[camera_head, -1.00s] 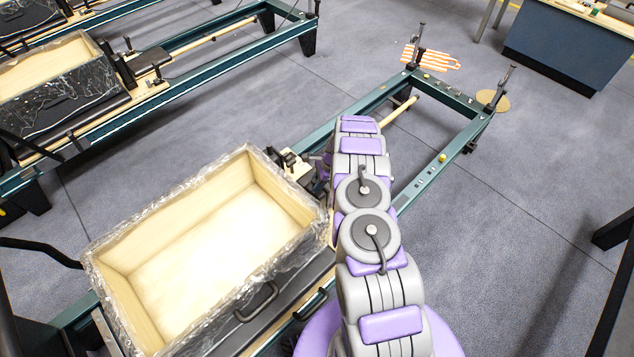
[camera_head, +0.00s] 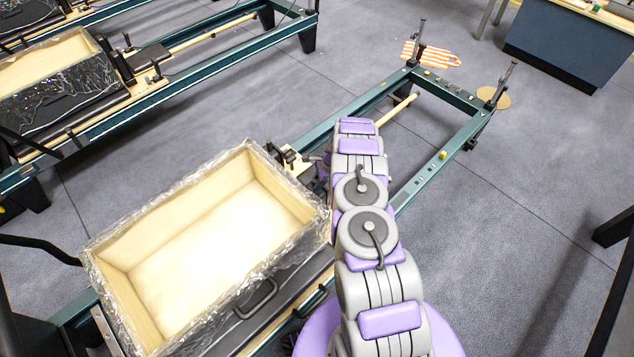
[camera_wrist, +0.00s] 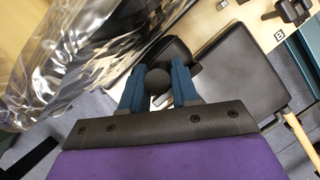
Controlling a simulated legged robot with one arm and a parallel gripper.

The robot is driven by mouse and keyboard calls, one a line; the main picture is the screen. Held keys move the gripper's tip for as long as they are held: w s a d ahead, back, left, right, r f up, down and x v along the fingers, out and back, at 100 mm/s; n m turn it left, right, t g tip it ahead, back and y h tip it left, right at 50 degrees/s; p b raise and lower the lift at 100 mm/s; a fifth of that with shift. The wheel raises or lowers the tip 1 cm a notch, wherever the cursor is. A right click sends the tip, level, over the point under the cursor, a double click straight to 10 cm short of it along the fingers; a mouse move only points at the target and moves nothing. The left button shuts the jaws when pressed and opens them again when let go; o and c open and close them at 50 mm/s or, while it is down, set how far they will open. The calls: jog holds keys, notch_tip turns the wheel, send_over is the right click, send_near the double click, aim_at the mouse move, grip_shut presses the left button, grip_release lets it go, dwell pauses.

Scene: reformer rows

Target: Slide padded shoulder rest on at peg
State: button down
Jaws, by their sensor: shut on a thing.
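In the wrist view my gripper (camera_wrist: 158,90) has its two blue fingers closed around a dark rounded part. This seems to belong to the padded shoulder rest (camera_wrist: 172,52), a black piece just beyond the fingertips. Its underside and any peg below it are hidden, so I cannot tell whether it is on a peg. A larger flat black pad (camera_wrist: 240,75), likely the headrest, lies just right of the fingers. A pale wooden board (camera_wrist: 232,14) with a small letter mark lies beyond it. In the head view my arm hides the gripper and the held piece.
A wooden box (camera_head: 205,245) wrapped in clear plastic stands on the near carriage, left of my arm; its crinkled wrap (camera_wrist: 75,50) is close to the fingers. The green reformer frame (camera_head: 455,160) extends to the upper right. Open grey floor lies at right.

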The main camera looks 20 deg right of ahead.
jog(key=shift+f, duration=0.2)
jog(key=c, duration=0.8)
grip_release()
jog(key=p+v, duration=0.3)
jog(key=v, duration=1.4)
jog(key=shift+r, duration=0.15)
jog(key=shift+w, duration=0.1)
